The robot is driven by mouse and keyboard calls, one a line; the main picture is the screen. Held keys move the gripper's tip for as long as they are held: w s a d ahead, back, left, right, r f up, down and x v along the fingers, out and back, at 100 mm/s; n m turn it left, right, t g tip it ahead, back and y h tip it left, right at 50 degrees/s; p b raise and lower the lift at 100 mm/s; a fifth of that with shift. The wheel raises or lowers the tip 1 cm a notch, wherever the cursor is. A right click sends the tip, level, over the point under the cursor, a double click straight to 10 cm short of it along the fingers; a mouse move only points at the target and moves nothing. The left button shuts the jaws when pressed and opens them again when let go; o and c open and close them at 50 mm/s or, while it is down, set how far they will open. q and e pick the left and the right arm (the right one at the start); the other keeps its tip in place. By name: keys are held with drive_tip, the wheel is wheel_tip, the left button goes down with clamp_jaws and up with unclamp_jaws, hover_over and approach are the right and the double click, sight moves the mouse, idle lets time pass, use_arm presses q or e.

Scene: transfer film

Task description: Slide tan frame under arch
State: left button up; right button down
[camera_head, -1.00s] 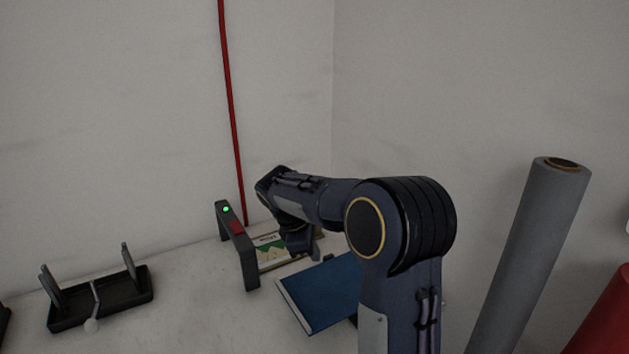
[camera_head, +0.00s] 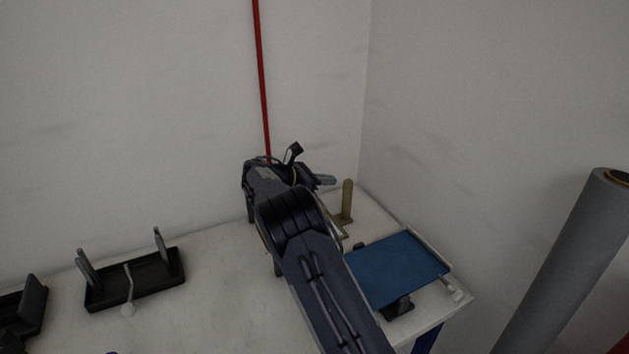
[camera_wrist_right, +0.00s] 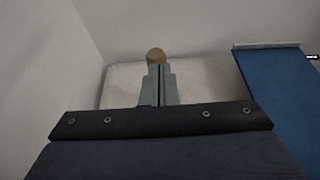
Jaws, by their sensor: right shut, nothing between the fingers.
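The tan frame shows an upright rounded post (camera_head: 347,198) and part of its flat base on the table, right of my right forearm. The rest of the frame is hidden. My left gripper is not in view.
A blue plate (camera_head: 398,268) lies at the table's right end, near the post. A black tray with upright prongs (camera_head: 135,283) stands on the left. A grey roll (camera_head: 570,260) stands at the right. The white table (camera_head: 215,310) is clear between tray and arm.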

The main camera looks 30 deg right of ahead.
drive_tip(key=p+x, duration=0.1)
drive_tip(key=x, duration=0.4)
drive_tip(key=shift+s+d+p, duration=0.1)
drive_tip(key=shift+d+p, duration=0.2)
drive_tip(key=shift+d, duration=0.05)
